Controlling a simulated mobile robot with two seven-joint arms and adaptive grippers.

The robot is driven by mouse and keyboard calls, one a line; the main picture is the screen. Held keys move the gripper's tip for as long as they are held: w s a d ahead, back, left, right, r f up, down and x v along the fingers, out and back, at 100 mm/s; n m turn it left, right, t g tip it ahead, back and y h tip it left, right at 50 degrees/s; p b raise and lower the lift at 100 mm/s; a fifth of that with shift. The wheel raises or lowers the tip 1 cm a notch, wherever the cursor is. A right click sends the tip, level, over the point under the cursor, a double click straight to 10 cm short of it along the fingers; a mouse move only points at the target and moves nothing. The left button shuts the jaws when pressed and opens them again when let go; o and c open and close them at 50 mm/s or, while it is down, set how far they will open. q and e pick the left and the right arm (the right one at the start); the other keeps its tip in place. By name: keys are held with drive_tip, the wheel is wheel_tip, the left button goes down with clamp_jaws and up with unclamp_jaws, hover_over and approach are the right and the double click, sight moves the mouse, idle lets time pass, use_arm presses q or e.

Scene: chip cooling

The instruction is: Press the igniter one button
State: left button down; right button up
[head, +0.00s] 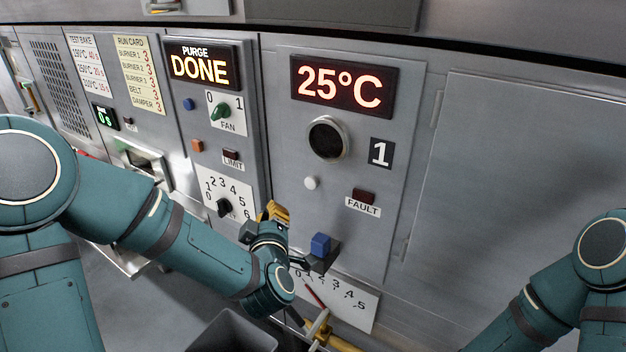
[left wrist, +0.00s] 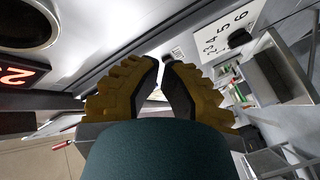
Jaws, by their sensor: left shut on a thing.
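Burner panel one bears a "1" plate (head: 381,153), a round sight glass (head: 328,138) and a small round white button (head: 311,183) below it. No label on the button shows, so I cannot tell whether it is the igniter. My left gripper (head: 274,212) is below and left of the button, apart from it in the picture. The left wrist view shows its yellow ridged fingers (left wrist: 166,72) drawn together at the tips. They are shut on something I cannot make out. My right gripper is out of view; only part of my right arm shows at lower right.
A dark fault lamp (head: 364,196) is right of the button. A blue block (head: 320,243) on a dark bracket juts out close to the left gripper. A black dial knob (head: 224,207) is on its left. A grey bin (head: 234,331) stands below.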

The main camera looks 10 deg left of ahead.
sight(310, 184)
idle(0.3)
use_arm(q)
drive_tip(key=w+d, duration=0.3)
drive_tip(key=w, duration=0.5)
drive_tip(key=shift+p, duration=0.3)
drive_tip(key=shift+w, duration=0.1)
drive_tip(key=shift+w+d, duration=0.1)
idle(1.1)
drive_tip(key=shift+w+d+b, duration=0.1)
drive_tip(key=shift+w+b, duration=0.2)
drive_tip(key=shift+b, duration=0.05)
